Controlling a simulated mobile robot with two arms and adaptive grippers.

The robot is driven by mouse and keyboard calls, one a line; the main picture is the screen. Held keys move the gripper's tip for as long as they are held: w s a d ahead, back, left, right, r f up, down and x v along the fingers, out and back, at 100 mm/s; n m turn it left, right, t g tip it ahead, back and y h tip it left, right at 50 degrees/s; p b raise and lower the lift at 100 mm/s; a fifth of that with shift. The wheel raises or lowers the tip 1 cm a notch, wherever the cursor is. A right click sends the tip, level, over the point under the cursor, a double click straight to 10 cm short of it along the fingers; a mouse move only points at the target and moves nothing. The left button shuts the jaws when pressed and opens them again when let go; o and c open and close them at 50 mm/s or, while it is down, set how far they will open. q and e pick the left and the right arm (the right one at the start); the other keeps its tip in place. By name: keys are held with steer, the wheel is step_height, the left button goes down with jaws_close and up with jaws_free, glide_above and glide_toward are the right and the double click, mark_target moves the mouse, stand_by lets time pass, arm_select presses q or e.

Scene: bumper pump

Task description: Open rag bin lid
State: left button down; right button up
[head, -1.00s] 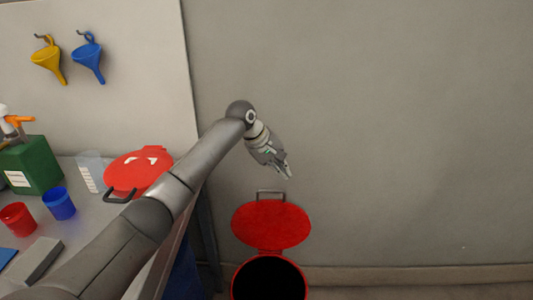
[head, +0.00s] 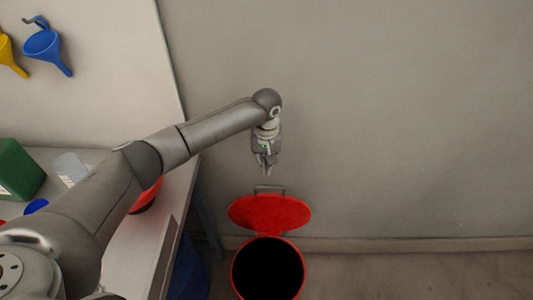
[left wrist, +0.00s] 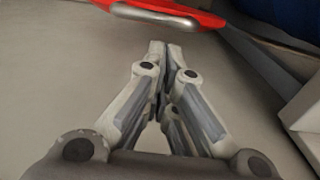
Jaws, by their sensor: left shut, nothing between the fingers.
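The red rag bin (head: 235,283) stands on the floor by the wall, with its dark inside showing from above. Its round red lid (head: 270,212) is swung up and back toward the wall, and a grey handle (head: 269,189) shows at its upper edge. My left gripper (head: 265,172) is shut and empty, just above the handle in the head view. In the left wrist view the closed fingers (left wrist: 163,48) point toward the red lid (left wrist: 185,12) and its handle (left wrist: 150,14), with a gap between. My right gripper is not in view.
A workbench (head: 150,240) stands to the left, holding a green box (head: 18,170), a blue cup (head: 36,206) and a red item partly behind my arm. A blue funnel (head: 43,45) hangs on the board. Floor (head: 400,275) right of the bin is clear.

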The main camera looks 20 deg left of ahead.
arm_select(q)
steer(key=shift+w+f, duration=0.1)
steer(key=shift+f, duration=2)
